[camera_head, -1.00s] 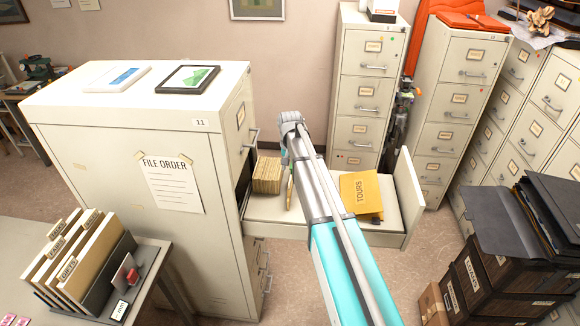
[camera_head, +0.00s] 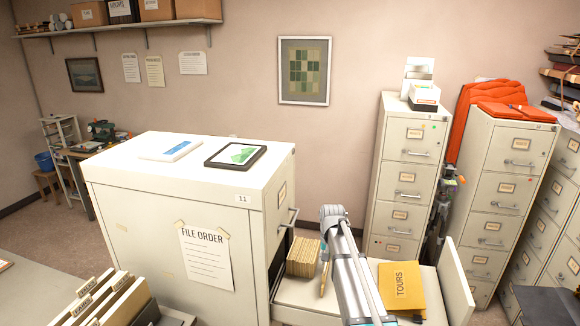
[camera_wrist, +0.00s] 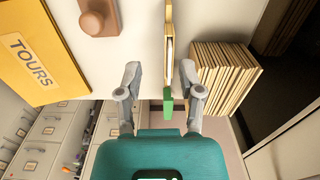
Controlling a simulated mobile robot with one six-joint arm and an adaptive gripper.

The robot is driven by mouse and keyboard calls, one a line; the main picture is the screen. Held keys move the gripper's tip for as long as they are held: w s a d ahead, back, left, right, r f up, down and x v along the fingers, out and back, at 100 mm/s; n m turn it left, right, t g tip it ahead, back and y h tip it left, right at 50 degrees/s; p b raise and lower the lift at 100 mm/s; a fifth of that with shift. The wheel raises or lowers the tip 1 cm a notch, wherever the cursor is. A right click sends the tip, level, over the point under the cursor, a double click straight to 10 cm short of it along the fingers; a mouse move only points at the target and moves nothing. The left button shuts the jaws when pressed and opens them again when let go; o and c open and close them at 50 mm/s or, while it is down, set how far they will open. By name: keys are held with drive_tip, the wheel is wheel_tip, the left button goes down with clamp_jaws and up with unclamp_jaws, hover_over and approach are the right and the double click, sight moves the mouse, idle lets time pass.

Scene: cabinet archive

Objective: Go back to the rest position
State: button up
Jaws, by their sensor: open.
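My gripper (camera_wrist: 160,68) is open in the wrist view, with its two grey fingers spread and nothing clamped between them. It is above the pulled-out file drawer (camera_head: 292,292). A thin tan folder (camera_wrist: 169,45) with a green tab (camera_wrist: 168,104) stands on edge in the drawer and shows between the fingers; whether a finger touches it I cannot tell. In the head view my arm reaches over the drawer and my wrist hides the fingers.
A row of tan folders (camera_head: 303,257) and a yellow TOURS envelope (camera_head: 402,287) are in the drawer. A brown knobbed object (camera_wrist: 100,18) lies near the envelope. The open drawer's front panel (camera_head: 455,284) stands right of my arm. Tall cabinets (camera_head: 400,190) stand behind.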

drive_tip(key=s+f+n+b, duration=0.1)
drive_tip(key=s+f+b, duration=0.5)
drive_tip(key=s, duration=0.6)
drive_tip(key=s+f+n+b, duration=0.2)
drive_tip(key=s+f+b, duration=0.4)
drive_tip(key=s, duration=0.7)
drive_tip(key=shift+s+d+f, duration=0.25)
drive_tip(key=shift+d+f, duration=0.05)
drive_tip(key=shift+f, duration=0.15)
drive_tip(key=shift+a, duration=0.1)
